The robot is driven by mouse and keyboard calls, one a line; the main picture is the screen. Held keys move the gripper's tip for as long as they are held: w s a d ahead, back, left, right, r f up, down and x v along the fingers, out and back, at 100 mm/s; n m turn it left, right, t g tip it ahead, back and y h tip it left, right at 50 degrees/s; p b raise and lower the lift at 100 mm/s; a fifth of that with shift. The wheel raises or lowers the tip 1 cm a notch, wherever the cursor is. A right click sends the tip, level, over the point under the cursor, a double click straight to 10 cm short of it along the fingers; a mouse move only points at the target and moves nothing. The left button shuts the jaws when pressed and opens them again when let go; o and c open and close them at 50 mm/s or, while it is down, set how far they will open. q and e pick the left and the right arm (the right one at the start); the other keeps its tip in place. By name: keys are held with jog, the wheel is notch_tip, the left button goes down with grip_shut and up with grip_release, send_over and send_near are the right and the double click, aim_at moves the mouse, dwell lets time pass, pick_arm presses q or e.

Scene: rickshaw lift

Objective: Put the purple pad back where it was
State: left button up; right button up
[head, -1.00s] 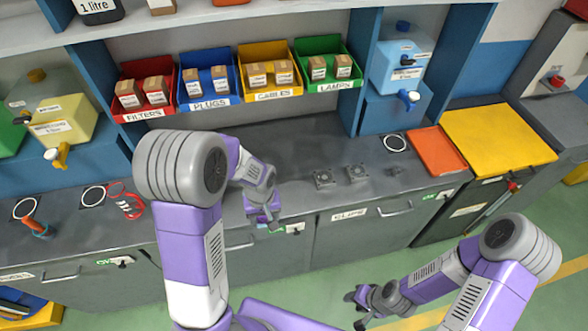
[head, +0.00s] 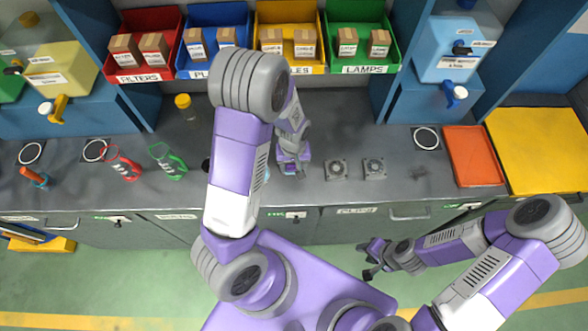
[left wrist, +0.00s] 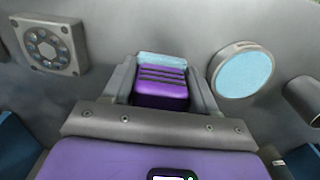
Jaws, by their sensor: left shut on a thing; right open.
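The purple pad (left wrist: 160,88), a small block with dark stripes, sits between the fingers of my left gripper (left wrist: 162,82) in the left wrist view. The gripper is shut on it. A pale blue strip (left wrist: 162,60) shows at the pad's far edge; I cannot tell if it belongs to the pad or the counter. My right gripper (head: 369,260) is open and empty, in front of the counter.
An orange tray (head: 474,155) is right.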

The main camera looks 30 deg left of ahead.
aim_at(293, 171)
pick_arm(q)
notch_tip(293, 171, down, 3)
jog(key=shift+s+f, duration=0.1)
jog(key=shift+f, duration=0.15)
jog(key=shift+f+b, duration=0.1)
jog(key=shift+b, duration=0.2)
jog(key=shift+f, duration=0.15)
jog(key=o, duration=1)
jog(key=shift+r, duration=0.2)
